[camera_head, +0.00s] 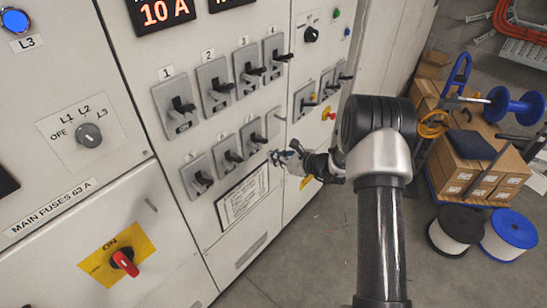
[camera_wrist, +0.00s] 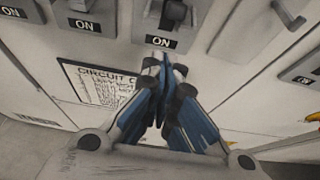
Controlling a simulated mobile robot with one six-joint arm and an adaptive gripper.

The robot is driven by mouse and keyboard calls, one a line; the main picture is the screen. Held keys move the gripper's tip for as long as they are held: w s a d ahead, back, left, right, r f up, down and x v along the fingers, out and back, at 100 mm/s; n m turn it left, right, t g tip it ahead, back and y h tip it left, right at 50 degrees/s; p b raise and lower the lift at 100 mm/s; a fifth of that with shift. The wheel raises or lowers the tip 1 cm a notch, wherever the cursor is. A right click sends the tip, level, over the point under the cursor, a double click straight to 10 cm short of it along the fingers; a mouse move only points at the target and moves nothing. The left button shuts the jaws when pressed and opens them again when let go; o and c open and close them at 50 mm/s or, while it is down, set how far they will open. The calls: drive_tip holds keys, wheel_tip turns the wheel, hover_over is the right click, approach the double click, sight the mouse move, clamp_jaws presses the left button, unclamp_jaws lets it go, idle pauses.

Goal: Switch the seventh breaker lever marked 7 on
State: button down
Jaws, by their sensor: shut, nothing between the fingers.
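The seventh breaker (camera_head: 251,133) is the third unit in the lower row on the grey cabinet in the head view. Its black lever (camera_head: 259,138) sticks out from the plate. In the wrist view the breaker (camera_wrist: 160,41) is at the top centre with an ON label, and its dark lever (camera_wrist: 172,14) is partly cut off by the top edge. I cannot tell whether the lever is up or down. My gripper (camera_head: 277,158) is shut and empty, in front of the panel just below this breaker. In the wrist view its blue fingertips (camera_wrist: 168,66) lie together right below the ON label.
Neighbouring breaker 6 (camera_head: 227,152) is left of it and breaker 3 (camera_head: 249,69) above. A framed circuit chart (camera_head: 242,197) hangs below.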

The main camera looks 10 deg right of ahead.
drive_tip(key=r+v, duration=0.1)
drive_tip(key=v, duration=0.8)
drive_tip(key=shift+r+p, duration=0.15)
drive_tip(key=shift+p, duration=0.3)
drive_tip(key=s+a+r+n+g+b, duration=0.2)
drive_tip(key=s+a+r+n+g, duration=0.4)
drive_tip(key=s+a+r+n, duration=0.8)
drive_tip(key=s+d+n+h+b, duration=0.1)
drive_tip(key=s+d+n+h, duration=0.2)
drive_tip(key=s+n, duration=0.4)
drive_tip(key=s+d+r+n+h+b, duration=0.1)
drive_tip(key=s+n+h, duration=0.3)
drive_tip(key=s, duration=1.2)
drive_tip(key=d+n, duration=0.1)
drive_tip(key=n, duration=0.2)
drive_tip(key=shift+s+d+n+h, duration=0.2)
drive_tip(key=shift+d+n+h, duration=0.1)
drive_tip(key=shift+d+n, duration=0.1)
